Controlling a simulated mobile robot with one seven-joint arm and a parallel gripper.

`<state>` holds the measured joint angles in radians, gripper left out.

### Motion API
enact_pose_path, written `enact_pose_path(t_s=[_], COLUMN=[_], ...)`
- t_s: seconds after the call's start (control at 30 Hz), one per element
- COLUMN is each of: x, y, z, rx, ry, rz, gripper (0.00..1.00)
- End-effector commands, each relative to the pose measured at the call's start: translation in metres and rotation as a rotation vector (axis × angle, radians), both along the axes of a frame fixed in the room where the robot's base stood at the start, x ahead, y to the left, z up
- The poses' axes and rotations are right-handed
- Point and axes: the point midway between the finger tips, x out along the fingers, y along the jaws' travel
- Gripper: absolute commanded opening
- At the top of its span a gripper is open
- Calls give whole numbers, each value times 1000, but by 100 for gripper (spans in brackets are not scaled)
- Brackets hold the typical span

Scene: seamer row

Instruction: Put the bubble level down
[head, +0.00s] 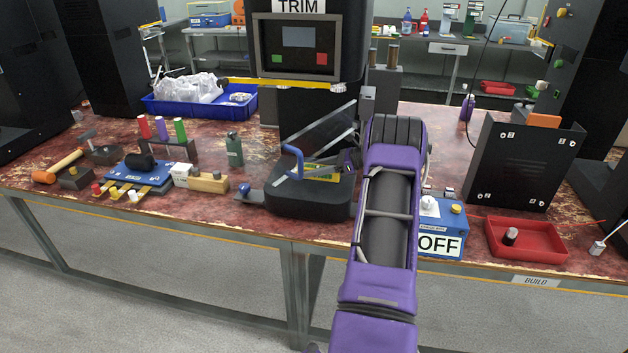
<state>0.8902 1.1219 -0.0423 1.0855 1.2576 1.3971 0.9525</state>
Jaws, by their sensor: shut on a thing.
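My purple arm reaches up from the bottom centre of the head view to the work table (230,225). Its dark end lies just right of the trim machine. My gripper is hidden behind the arm's own links, so I cannot see its fingers. I cannot make out a bubble level anywhere in the view. Small dark parts show just left of the wrist, but I cannot tell what they belong to.
The trim machine's black base (310,200) and clear guard (325,130) stand left of the arm. A blue OFF box (430,228), a red tray (525,240) and a black panel (525,165) stand right. Front-left holds a hammer (58,167) and a wooden block (208,182).

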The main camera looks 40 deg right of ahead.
Motion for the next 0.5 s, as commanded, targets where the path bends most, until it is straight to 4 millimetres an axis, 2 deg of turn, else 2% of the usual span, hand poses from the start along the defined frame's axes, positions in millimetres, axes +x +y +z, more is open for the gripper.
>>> enact_pose_path(t_s=[0.23, 0.5], x=[0, 0], y=[0, 0], z=[-33, -34], rx=[1, -1], ry=[1, -1], rz=[0, -1], gripper=[0, 0])
